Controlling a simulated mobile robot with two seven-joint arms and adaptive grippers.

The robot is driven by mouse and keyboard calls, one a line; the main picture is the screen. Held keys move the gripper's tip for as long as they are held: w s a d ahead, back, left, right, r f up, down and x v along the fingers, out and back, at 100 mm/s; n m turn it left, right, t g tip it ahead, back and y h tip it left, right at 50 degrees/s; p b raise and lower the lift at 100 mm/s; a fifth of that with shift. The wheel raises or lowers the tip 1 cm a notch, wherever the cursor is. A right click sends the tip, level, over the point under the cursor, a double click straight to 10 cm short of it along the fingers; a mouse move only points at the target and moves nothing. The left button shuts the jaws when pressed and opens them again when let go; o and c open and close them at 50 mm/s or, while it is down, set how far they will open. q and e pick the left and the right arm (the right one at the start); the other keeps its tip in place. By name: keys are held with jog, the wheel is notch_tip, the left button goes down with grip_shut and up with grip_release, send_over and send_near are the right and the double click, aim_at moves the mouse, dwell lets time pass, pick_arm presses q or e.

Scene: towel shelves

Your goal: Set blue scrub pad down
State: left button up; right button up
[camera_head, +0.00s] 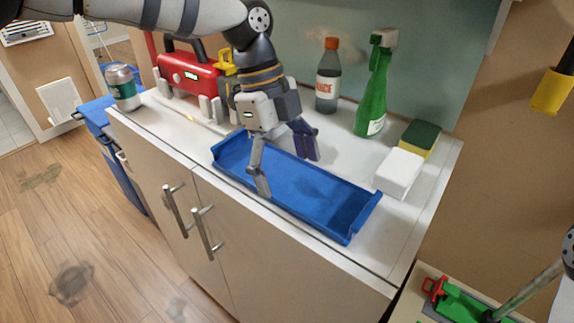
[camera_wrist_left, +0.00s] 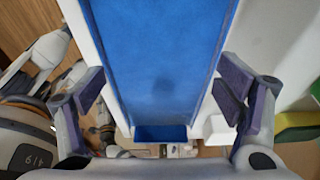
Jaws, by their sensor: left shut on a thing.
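I see no separate blue scrub pad; the blue thing here is a long, shallow blue tray (camera_head: 315,198) with raised ends, on or just above the white counter top. My left gripper (camera_head: 285,168) points down over it, one finger at its front side and the other at its back side. It is shut across the tray's width. In the left wrist view the tray (camera_wrist_left: 165,60) runs between the two spread fingers of the gripper (camera_wrist_left: 165,100). Whether the tray touches the counter is unclear.
A green spray bottle (camera_head: 375,90), a dark bottle with orange cap (camera_head: 328,80), a white block (camera_head: 398,172) and a green-yellow sponge (camera_head: 420,138) stand at the right. A red toolbox-like case (camera_head: 188,74) and a can (camera_head: 123,88) stand at the left.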

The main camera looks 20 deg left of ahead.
pick_arm(q)
jog(key=shift+f, duration=0.1)
jog(key=o, duration=0.9)
jog(key=v, duration=1.2)
